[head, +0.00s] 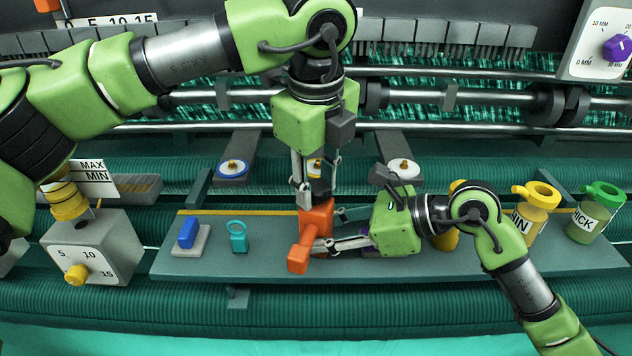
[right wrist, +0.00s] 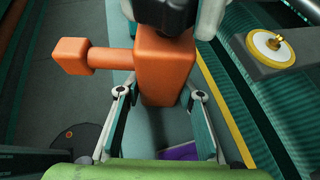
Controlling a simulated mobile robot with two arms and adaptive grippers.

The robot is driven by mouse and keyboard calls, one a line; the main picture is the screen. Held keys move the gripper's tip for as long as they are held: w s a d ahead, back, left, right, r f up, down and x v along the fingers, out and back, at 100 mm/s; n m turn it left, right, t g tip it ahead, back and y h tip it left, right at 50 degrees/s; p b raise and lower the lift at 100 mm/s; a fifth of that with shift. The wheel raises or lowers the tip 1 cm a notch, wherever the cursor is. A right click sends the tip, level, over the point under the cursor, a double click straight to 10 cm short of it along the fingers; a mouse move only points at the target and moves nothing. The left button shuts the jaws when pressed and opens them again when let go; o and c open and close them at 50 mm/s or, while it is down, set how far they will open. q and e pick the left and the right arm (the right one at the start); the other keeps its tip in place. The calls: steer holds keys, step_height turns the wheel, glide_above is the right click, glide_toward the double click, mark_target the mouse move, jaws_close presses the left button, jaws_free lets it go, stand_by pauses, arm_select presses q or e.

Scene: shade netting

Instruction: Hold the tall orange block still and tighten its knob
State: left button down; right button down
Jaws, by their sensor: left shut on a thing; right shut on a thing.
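The tall orange block (head: 318,216) stands upright on the grey board. Its knob (head: 299,260) sticks out toward the front on a short stem; in the right wrist view the knob (right wrist: 72,56) points left from the block (right wrist: 165,75). My left gripper (head: 315,197) comes down from above and is shut on the block's top. My right gripper (head: 328,240) reaches in from the right, low down; the right wrist view shows its fingers (right wrist: 160,95) on both sides of the block's lower part, not on the knob. The block's top is hidden by the left gripper.
The grey board (head: 190,265) also bears a blue block (head: 188,233), a teal ring piece (head: 238,238), and yellow (head: 535,212) and green (head: 597,212) jars. A purple thing (right wrist: 182,152) lies close under my right gripper. A dial box (head: 95,248) stands at left.

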arm_select(q)
steer(key=shift+m, duration=0.4)
steer(key=c, duration=1.6)
jaws_free()
steer(key=shift+o, duration=0.2)
steer(key=shift+r, duration=0.1)
steer(key=shift+r, duration=2.4)
steer(key=o, duration=0.6)
steer(key=shift+c, duration=0.2)
steer(key=shift+r, duration=0.1)
step_height(320, 180, up, 12)
steer(key=s, duration=0.2)
steer(key=shift+s+f, duration=0.2)
steer(key=shift+f, duration=0.05)
